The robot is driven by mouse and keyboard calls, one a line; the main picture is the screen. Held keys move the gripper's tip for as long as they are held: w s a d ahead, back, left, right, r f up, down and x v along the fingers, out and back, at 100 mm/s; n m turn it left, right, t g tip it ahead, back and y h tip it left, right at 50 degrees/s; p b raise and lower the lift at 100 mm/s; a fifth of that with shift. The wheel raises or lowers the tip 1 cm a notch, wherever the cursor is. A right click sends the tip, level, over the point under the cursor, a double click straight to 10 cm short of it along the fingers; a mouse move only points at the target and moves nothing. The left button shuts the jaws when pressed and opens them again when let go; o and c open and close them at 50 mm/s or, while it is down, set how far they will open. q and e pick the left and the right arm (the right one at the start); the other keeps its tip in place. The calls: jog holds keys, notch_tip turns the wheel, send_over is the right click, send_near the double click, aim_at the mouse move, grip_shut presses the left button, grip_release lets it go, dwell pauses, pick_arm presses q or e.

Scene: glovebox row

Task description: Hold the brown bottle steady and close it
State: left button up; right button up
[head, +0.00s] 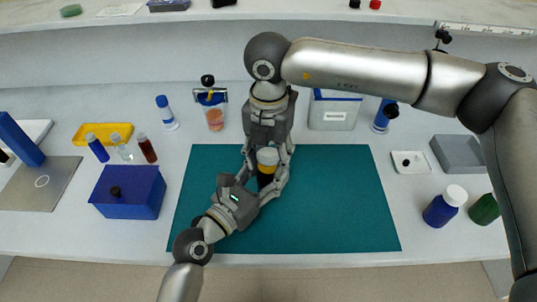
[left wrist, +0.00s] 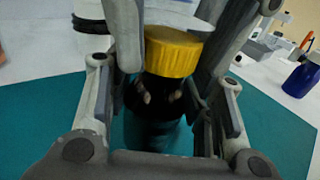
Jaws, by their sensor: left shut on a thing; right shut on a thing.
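The brown bottle (head: 265,181) looks very dark and stands roughly upright over the teal mat (head: 335,205). My left gripper (head: 259,187) comes from the front left and is shut on its body. In the left wrist view the dark bottle body (left wrist: 152,125) is between the fingers, with a ribbed yellow cap (left wrist: 172,52) on its top. My right gripper (head: 267,163) reaches down from above and is shut around the cap. Its fingers flank the cap in the left wrist view. I cannot tell how tightly the cap sits. The fingers hide part of the bottle.
A blue box (head: 126,193) and yellow tray (head: 103,135) with small vials stand left. A blue bottle with white cap (head: 445,206), a green bottle (head: 484,209) and a grey bin (head: 458,154) stand right. The mat's right half is clear.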

jog(key=shift+s+d+f, duration=0.1)
jog(key=shift+s+f, duration=0.1)
jog(key=shift+f, duration=0.6)
jog(key=shift+r, duration=0.2)
jog(key=shift+c, duration=1.1)
jog(key=shift+r, duration=0.15)
jog(key=shift+d+f, duration=0.15)
jog(key=shift+f, duration=0.3)
jog(key=o, duration=0.8)
jog(key=shift+o, duration=0.8)
jog(key=shift+w+f, duration=0.1)
jog(key=shift+w, duration=0.05)
jog(key=shift+o, duration=0.5)
